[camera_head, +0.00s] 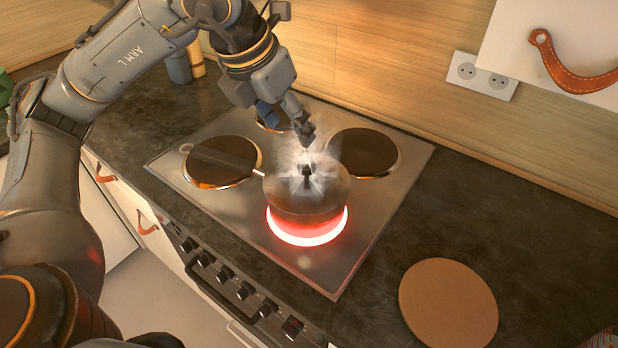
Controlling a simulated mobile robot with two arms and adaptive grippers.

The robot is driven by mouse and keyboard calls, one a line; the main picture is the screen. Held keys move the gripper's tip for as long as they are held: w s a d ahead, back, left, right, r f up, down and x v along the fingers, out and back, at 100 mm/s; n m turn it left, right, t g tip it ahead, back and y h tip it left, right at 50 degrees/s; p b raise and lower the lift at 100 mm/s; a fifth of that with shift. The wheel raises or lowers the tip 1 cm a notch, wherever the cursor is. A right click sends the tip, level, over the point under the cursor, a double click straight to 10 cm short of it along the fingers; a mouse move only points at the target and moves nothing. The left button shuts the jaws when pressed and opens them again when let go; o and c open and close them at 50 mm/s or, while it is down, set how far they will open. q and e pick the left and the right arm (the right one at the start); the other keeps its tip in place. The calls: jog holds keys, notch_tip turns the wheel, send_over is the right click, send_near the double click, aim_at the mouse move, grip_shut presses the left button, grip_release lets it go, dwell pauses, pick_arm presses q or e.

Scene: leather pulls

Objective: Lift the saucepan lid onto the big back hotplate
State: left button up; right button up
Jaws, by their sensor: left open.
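The saucepan (300,207) stands on the glowing red front right hotplate (307,239), its long handle (222,159) reaching left over the front left hotplate (207,180). The lid (330,186) is on the pan, with a dark knob (307,173) in its middle and pale steam around it. My left gripper (306,137) is above the knob, pointing down, open and apart from the lid; its jaws show nearly edge-on. The big back hotplate (366,153) at the back right is dark and bare. My right gripper is not in view.
A smaller back left hotplate (273,124) is partly hidden by my left arm. A round brown board (448,303) lies on the dark worktop at the right. A wall socket (482,76) and a cupboard with a leather pull (572,75) are behind. Oven knobs line the front.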

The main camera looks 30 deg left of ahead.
aim_at(307, 164)
pick_arm(q)
jog(key=x, duration=0.7)
jog(key=shift+f, duration=0.15)
jog(key=p+x, duration=0.2)
jog(key=x, duration=0.2)
jog(key=shift+d+f, duration=0.15)
jog(key=shift+f, duration=0.2)
jog(key=shift+w+f, duration=0.15)
jog(key=shift+f, duration=0.25)
grip_shut()
